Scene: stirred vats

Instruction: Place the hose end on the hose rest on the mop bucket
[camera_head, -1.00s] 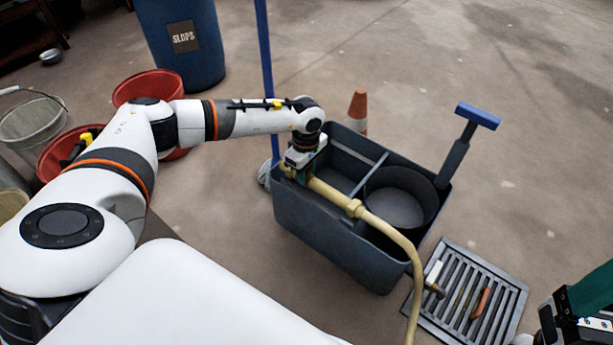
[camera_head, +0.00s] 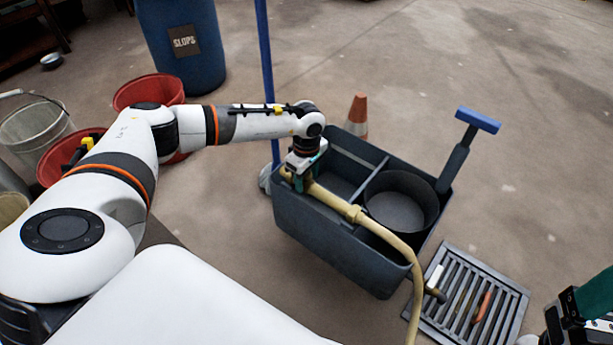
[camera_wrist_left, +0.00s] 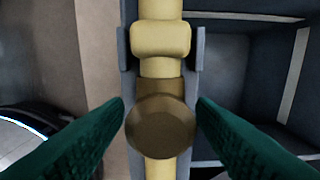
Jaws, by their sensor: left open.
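The mop bucket (camera_head: 330,247) is a dark grey divided tub on the floor. The pale yellow hose (camera_head: 412,300) rises from the lower edge and runs along the bucket's near rim; its end is partly hidden under my left gripper (camera_head: 302,178). In the left wrist view, my left gripper (camera_wrist_left: 160,106) is open, with one green finger on each side of the hose end's round brass part (camera_wrist_left: 161,125), and gaps show. The hose's collar (camera_wrist_left: 160,38) lies between grey upright prongs of the hose rest (camera_wrist_left: 198,55). My right gripper (camera_head: 575,315) is partly cut off at the lower right.
A floor drain grate (camera_head: 462,318) with small items on it lies right of the bucket. A blue mop pole (camera_head: 264,50) and an orange cone (camera_head: 357,110) stand behind. Red buckets (camera_head: 150,90) and a blue barrel (camera_head: 180,45) stand left. Open floor lies behind and right.

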